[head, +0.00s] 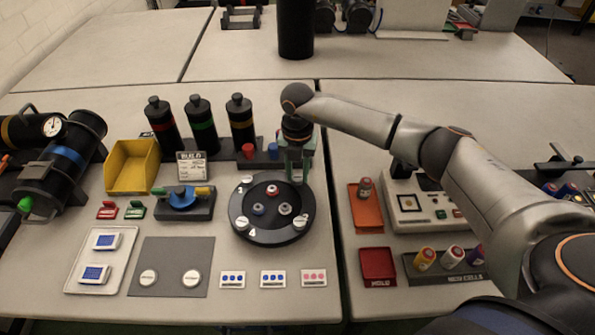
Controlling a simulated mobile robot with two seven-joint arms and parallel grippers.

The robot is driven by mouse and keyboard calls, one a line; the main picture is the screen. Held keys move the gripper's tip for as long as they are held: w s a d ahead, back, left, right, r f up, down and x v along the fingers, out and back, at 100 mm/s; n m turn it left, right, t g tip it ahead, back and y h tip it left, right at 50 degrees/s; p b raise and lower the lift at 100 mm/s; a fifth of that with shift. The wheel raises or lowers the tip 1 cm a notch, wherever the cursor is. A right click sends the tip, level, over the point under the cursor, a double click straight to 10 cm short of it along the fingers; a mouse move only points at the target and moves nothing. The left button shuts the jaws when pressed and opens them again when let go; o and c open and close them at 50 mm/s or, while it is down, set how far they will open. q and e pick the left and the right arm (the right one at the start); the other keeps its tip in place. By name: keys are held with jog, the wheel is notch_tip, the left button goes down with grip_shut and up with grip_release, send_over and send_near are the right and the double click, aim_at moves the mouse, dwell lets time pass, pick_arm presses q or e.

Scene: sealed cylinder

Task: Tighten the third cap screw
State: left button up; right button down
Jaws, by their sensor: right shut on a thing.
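A round black cylinder head (272,235) lies on the table, with pale cap screws near its rim. One cap screw (247,179) is at the upper left, one (242,223) at the lower left and one (300,222) at the lower right. Red and blue-marked round fittings sit in its middle. My right gripper (296,178) points down over the upper right rim, shut on what seems to be a cap screw there. The fingers hide that screw, so its seating cannot be told. My left gripper is not in view.
Bottles with coloured bands (201,128) stand behind, left of my right gripper. A yellow bin (131,166), a blue fixture (184,203) and a grey mat with two white discs (170,284) lie left. Small cards (232,280) lie in front. An orange tray (366,215) and a red tray (377,266) are right.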

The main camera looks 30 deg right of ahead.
aim_at(298, 177)
jog(key=c, duration=0.9)
grip_release()
jog(key=shift+w+r, duration=0.15)
jog(key=shift+r, duration=0.15)
jog(key=o, duration=0.3)
jog(key=shift+f, duration=0.15)
notch_tip(298, 177, up, 13)
jog(key=shift+f+b, duration=0.2)
jog(key=shift+b, duration=0.45)
jog(key=shift+s+f, duration=0.1)
jog(key=shift+s, duration=0.1)
